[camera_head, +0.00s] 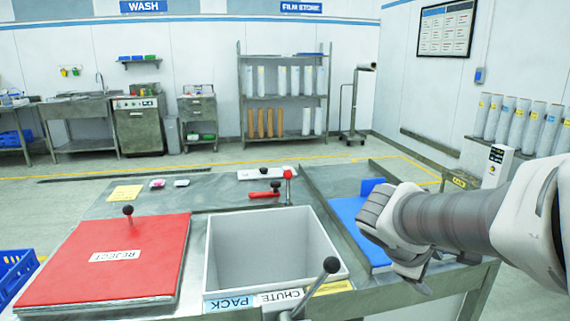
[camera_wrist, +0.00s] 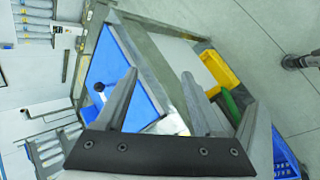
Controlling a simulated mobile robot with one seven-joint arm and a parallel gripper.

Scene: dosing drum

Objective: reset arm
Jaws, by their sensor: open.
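My gripper (camera_wrist: 158,75) is open, with its two fingers apart and nothing between them in the wrist view. In the head view my arm reaches in from the right, and my wrist hangs over the right part of the bench, above a blue panel (camera_head: 350,212). The fingertips cannot be made out in that view. The blue panel also shows in the wrist view (camera_wrist: 112,60), with a black knob (camera_wrist: 99,87) on it, beyond the left finger. My arm hides part of the panel in the head view.
A red REJECT lid (camera_head: 75,268) with a black knob lies left of an open grey PACK chute (camera_head: 270,240). A black-knobbed lever (camera_head: 331,265) stands at its front right. A red handle (camera_head: 264,194) is behind it. A yellow bin (camera_wrist: 218,70) and blue crate (camera_wrist: 287,160) show right.

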